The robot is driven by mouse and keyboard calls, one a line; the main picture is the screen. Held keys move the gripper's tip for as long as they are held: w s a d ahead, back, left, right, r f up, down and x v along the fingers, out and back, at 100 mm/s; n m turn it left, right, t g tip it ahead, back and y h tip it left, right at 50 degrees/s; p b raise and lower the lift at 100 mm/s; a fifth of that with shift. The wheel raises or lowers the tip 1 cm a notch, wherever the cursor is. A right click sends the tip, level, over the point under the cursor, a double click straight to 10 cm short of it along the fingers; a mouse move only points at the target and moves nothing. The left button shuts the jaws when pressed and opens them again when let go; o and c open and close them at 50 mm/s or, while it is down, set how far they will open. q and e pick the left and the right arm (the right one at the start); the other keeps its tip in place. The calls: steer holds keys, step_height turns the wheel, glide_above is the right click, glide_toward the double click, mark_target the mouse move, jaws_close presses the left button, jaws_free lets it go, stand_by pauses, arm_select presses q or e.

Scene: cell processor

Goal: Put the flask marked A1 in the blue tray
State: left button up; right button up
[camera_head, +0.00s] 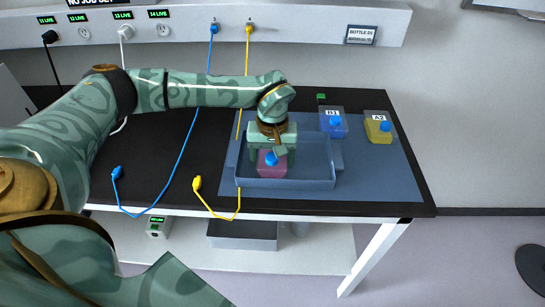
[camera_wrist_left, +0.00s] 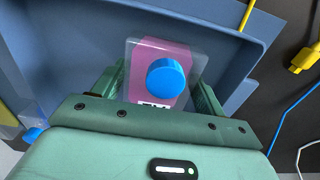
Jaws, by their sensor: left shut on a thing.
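My left gripper (camera_head: 271,156) is shut on a clear flask with pink contents (camera_head: 274,172) and a blue cap. The flask is upright within the walls of the blue tray (camera_head: 312,183); I cannot tell whether it touches the tray floor. In the left wrist view the flask (camera_wrist_left: 142,56) sits between the green fingers, with the tray wall (camera_wrist_left: 60,50) behind it. Its label is mostly cut off by the gripper and cannot be read. My right gripper is not in view.
A blue flask (camera_head: 333,125), its mark perhaps B1 or D1, and a yellow flask marked A2 (camera_head: 378,128) stand on the blue mat (camera_head: 385,180) right of the tray. Blue (camera_head: 117,174) and yellow (camera_head: 197,184) cable plugs lie to the left on the black bench.

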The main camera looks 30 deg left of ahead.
arm_select(q)
steer(key=o, duration=1.4)
steer(key=shift+r+p, duration=1.3)
steer(key=shift+r, duration=4.85)
